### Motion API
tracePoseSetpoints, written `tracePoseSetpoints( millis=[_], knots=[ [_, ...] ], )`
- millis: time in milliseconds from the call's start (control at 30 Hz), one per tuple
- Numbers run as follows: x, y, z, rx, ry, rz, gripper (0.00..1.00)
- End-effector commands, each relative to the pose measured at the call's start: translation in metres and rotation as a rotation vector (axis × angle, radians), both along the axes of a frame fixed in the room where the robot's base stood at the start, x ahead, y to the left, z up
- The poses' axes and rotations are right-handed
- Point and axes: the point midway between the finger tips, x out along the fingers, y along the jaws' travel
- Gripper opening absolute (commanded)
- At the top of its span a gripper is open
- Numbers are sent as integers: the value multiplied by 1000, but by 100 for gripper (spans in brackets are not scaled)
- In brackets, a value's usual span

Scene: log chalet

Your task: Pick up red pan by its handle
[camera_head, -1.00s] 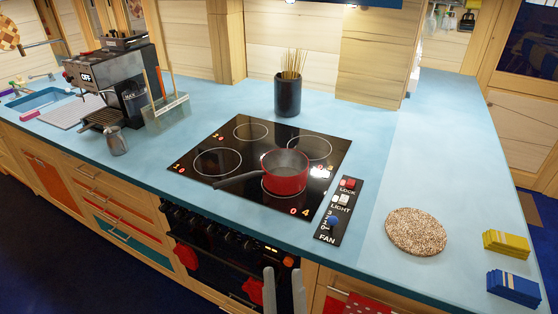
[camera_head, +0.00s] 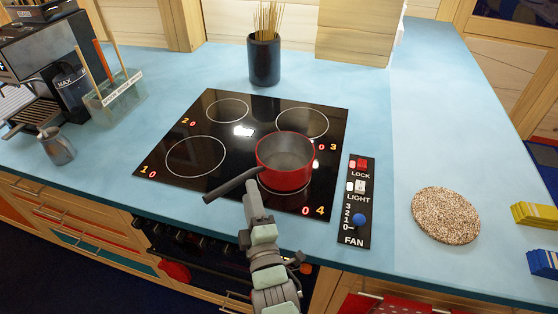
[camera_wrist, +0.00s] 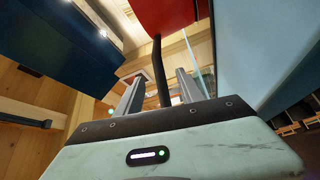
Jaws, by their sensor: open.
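The red pan (camera_head: 285,172) with a grey inside sits on the front right burner of the black cooktop. Its dark handle (camera_head: 226,188) points to the left and front. My gripper (camera_head: 252,186) comes from the front edge, and its tip overlaps the handle close to the pan. In the wrist view the two grey fingers of my gripper (camera_wrist: 160,77) are apart, with the black handle (camera_wrist: 159,68) running between them. The red pan's underside (camera_wrist: 163,14) shows at the top there. I cannot tell whether a finger touches the handle.
The black cooktop (camera_head: 215,128) is otherwise empty. A control panel (camera_head: 357,200) and a round speckled mat (camera_head: 446,214) lie to the right. A dark pot of sticks (camera_head: 264,60) stands behind. A metal jug (camera_head: 57,146) and a coffee machine (camera_head: 36,65) are at the left.

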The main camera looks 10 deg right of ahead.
Motion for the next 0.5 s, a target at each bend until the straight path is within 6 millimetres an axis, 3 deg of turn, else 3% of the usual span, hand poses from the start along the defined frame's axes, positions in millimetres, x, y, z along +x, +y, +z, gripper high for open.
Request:
tracePoseSetpoints(
  millis=[267,500],
  knots=[
    [21,3,6,3,-2,1,45],
    [53,5,11,4,-1,2,45]
  ],
)
